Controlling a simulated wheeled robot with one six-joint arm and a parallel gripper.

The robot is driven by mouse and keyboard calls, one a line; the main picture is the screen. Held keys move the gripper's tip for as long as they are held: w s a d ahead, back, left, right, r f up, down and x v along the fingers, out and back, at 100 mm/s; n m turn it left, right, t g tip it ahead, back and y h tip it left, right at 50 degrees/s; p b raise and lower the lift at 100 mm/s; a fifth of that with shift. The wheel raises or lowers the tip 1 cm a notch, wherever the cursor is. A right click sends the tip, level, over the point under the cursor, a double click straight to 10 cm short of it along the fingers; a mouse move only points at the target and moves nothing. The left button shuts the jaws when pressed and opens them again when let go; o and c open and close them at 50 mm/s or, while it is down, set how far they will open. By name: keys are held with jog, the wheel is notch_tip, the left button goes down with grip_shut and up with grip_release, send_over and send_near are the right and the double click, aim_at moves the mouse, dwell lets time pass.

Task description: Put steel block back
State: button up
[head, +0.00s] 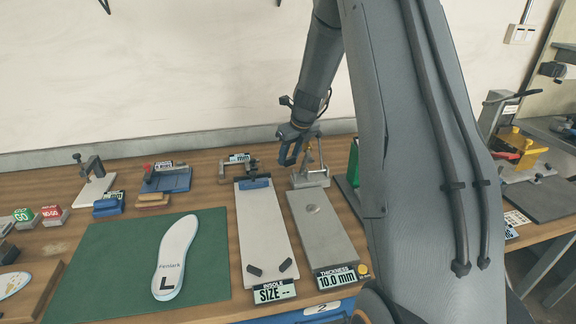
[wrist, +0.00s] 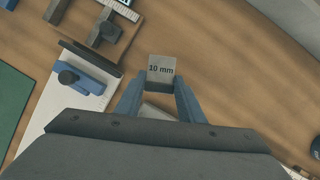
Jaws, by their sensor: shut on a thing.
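The steel block (wrist: 162,68), a small grey cube marked "10 mm", sits between the fingertips of my gripper (wrist: 160,86) in the wrist view. The blue fingers are shut on its sides and its marked face is towards the camera. In the head view my gripper (head: 290,152) is over the back of the table, above the rear of the thickness gauge; the block is not clear there. A grey bracket-like fixture with an "mm" label (head: 239,158) stands to its left; it also shows at the upper left of the wrist view (wrist: 104,30).
The thickness gauge (head: 325,232) reads 10.0 mm. Left of it is the white insole size board (head: 262,235) with a blue slider. An insole (head: 175,255) lies on the green mat (head: 110,265).

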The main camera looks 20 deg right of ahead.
aim_at(291, 160)
jog(key=shift+f, duration=1.95)
jog(key=o, duration=1.3)
jog(key=shift+f, duration=0.15)
jog(key=shift+c, duration=0.2)
